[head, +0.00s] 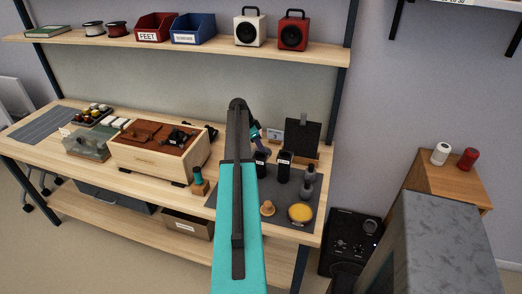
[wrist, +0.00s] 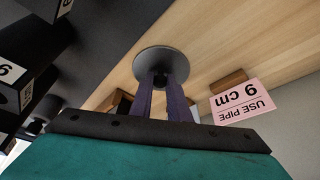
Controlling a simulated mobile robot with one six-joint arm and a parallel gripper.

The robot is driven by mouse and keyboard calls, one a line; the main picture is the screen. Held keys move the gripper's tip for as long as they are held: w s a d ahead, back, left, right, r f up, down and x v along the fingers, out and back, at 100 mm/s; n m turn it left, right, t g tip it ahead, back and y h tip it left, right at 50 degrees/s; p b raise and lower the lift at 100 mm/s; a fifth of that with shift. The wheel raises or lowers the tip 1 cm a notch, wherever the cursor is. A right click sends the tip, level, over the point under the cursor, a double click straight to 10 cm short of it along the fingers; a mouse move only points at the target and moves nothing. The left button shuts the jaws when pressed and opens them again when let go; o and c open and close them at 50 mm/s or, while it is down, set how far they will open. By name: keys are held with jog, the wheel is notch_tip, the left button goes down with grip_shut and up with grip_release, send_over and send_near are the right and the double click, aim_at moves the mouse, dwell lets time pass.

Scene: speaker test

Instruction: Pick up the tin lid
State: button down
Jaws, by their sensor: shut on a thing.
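In the wrist view a round grey disc with a small dark knob, which looks like the tin lid (wrist: 153,58), is between the purple fingers of my gripper (wrist: 163,88). The fingers are shut on it at the knob. Pale wood lies behind it; I cannot tell whether the lid touches the wood or is clear of it. In the head view my gripper (head: 256,136) is over the back of the workbench, partly hidden by my arm. I cannot make out the lid there.
Dark labelled containers (head: 284,165) stand close by on a dark mat (head: 281,208), with a yellow round thing (head: 300,213). A pink card (wrist: 242,102) reads "USE PIPE 9 cm". A wooden box (head: 155,160) stands left. A shelf (head: 190,46) runs above.

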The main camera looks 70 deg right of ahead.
jog(key=shift+r, duration=0.1)
notch_tip(320, 180, up, 10)
jog(key=b, duration=0.2)
jog(key=shift+b, duration=0.4)
dwell(0.6)
